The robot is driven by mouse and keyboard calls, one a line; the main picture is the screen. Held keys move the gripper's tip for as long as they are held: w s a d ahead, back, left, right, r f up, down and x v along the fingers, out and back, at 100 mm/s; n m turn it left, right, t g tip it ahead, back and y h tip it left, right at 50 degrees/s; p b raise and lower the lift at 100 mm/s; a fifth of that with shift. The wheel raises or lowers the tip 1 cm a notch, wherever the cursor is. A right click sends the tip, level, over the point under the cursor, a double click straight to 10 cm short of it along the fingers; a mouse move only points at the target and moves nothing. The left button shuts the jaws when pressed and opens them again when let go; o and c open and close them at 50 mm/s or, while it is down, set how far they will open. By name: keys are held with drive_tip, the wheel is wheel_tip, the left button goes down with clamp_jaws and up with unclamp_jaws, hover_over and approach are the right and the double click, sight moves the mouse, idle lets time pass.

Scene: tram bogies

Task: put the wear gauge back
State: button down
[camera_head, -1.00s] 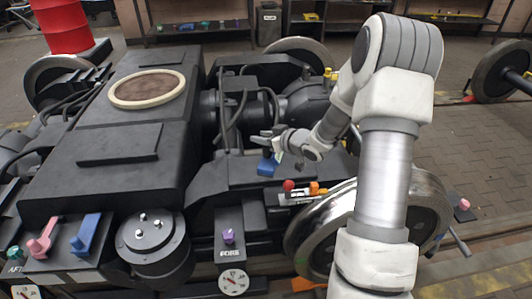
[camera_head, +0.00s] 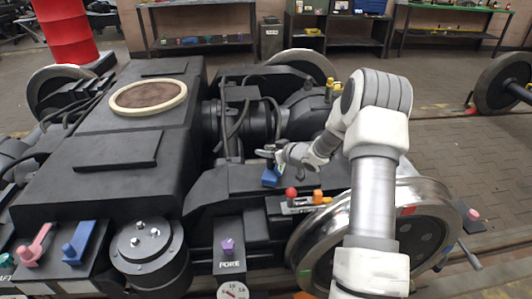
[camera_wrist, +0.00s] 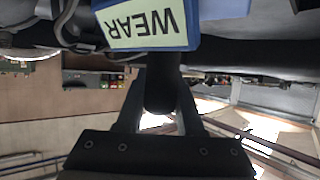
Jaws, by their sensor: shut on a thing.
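The wear gauge (camera_wrist: 150,22) is a blue block with a pale label reading WEAR, upside down in the wrist view. A dark stem or handle (camera_wrist: 160,90) runs from it down between the two fingers of my gripper (camera_wrist: 162,82), which is shut on it. In the head view my gripper (camera_head: 274,152) is over the near side of the bogie, with the blue gauge (camera_head: 270,177) just below it. Whether the gauge touches the dark frame under it cannot be told. The fingertips are small and partly hidden in the head view.
A red knob (camera_head: 291,194) and an orange part (camera_head: 320,197) sit right of the gauge, beside a large steel wheel (camera_head: 408,208). Pink (camera_head: 36,245) and blue (camera_head: 80,242) levers are at left.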

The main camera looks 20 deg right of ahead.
drive_tip(key=c, duration=0.5)
unclamp_jaws()
drive_tip(key=shift+f, duration=0.1)
drive_tip(key=shift+c, duration=0.2)
drive_tip(key=p+v, duration=0.3)
drive_tip(key=v, duration=0.9)
drive_tip(key=shift+p, duration=0.3)
